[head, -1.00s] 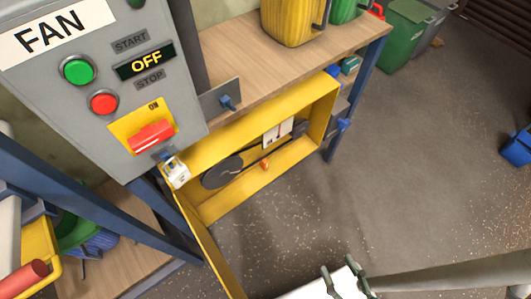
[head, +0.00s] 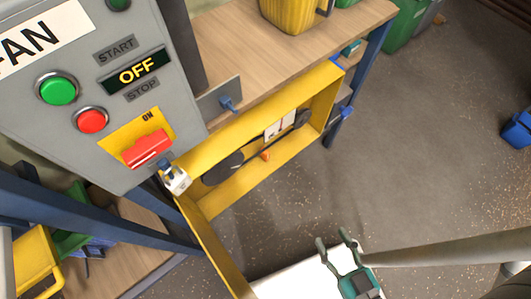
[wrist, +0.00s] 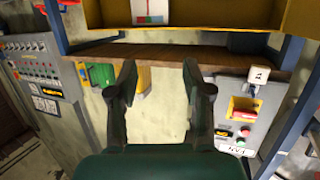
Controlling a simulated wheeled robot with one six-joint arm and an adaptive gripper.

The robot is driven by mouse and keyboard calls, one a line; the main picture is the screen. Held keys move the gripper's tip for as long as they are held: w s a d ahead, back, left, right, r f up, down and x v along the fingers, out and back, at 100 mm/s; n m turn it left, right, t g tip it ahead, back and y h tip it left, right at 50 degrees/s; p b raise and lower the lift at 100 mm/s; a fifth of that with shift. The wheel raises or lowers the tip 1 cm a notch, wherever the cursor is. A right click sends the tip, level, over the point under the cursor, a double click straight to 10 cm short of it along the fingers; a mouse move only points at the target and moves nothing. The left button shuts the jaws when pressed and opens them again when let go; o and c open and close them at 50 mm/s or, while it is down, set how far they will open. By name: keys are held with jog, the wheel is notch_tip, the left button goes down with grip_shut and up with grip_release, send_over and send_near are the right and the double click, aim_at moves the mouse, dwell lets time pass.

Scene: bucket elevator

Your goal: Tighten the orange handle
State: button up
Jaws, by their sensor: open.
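A small orange handle (head: 265,156) sits inside the open yellow housing (head: 316,92), beside a dark pulley and belt (head: 222,168). It is small in the head view, and I cannot tell how tight it is. I cannot make it out in the wrist view, where part of the yellow housing (wrist: 215,14) shows along the top. My gripper (head: 333,239) is open and empty, below and to the right of the housing, well apart from the handle. Its two dark fingers also show spread in the wrist view (wrist: 159,76).
A grey FAN panel (head: 178,85) stands at left, with green and red buttons, an OFF display and a red switch lever (head: 147,148). A white tag or lock (head: 175,178) hangs by its corner. The yellow door (head: 215,245) swings out near my gripper.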

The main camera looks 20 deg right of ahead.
jog(key=w+f+t, duration=0.1)
jog(key=w+f, duration=0.5)
jog(key=f, duration=0.4)
jog(key=n+g+y, duration=0.3)
jog(key=n+y, duration=0.1)
send_near(268, 156)
jog(key=w, duration=0.1)
jog(key=x, duration=1.1)
jog(key=shift+s+a+f, duration=0.1)
jog(key=shift+s, duration=0.05)
jog(key=shift+c, duration=0.3)
grip_shut()
